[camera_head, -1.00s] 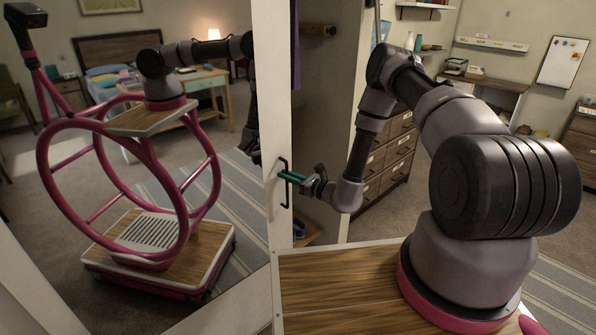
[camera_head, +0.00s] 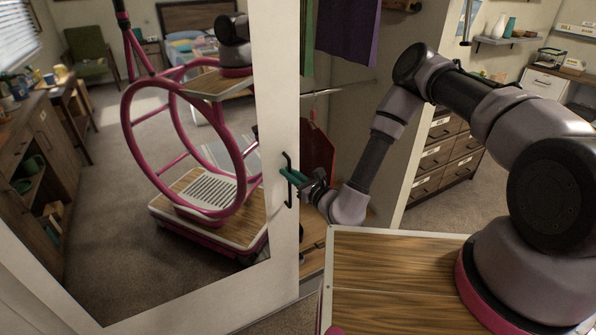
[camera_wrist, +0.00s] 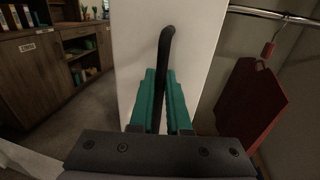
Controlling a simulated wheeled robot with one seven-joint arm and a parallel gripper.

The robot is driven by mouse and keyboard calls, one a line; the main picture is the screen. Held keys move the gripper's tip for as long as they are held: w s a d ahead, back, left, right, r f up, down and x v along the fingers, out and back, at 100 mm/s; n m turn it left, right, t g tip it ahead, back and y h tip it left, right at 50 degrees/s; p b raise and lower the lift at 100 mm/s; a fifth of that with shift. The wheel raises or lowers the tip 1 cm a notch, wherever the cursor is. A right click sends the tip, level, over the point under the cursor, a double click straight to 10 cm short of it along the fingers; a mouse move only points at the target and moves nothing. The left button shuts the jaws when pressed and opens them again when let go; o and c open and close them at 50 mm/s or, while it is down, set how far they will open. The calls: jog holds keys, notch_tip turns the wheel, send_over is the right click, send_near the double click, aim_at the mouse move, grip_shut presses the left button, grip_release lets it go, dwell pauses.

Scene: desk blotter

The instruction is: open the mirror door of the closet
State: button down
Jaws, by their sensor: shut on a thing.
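The mirror door (camera_head: 284,90) of the closet stands partly open on the left in the head view, with a white frame and a mirror that reflects my body and the room. Its black bar handle (camera_head: 289,180) is on the frame's right part. My gripper (camera_head: 291,176), with green fingers, is shut on the handle. In the wrist view the green fingers (camera_wrist: 160,100) sit on both sides of the black handle (camera_wrist: 163,60), against the white door frame (camera_wrist: 190,40). The closet interior shows to the right of the door edge.
Inside the closet are a rail (camera_wrist: 270,14), hanging green and purple clothes (camera_head: 347,30) and a red hanging item (camera_head: 318,150). A closet side wall (camera_head: 395,110) stands right of my forearm. Drawers (camera_head: 440,155) and a wall shelf (camera_head: 507,41) are farther right.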

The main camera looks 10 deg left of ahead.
jog(key=shift+s, duration=0.1)
jog(key=c, duration=1.2)
grip_release()
jog(key=shift+o, duration=0.2)
jog(key=v, duration=1)
jog(key=shift+s+d, duration=0.25)
jog(key=shift+d, duration=0.05)
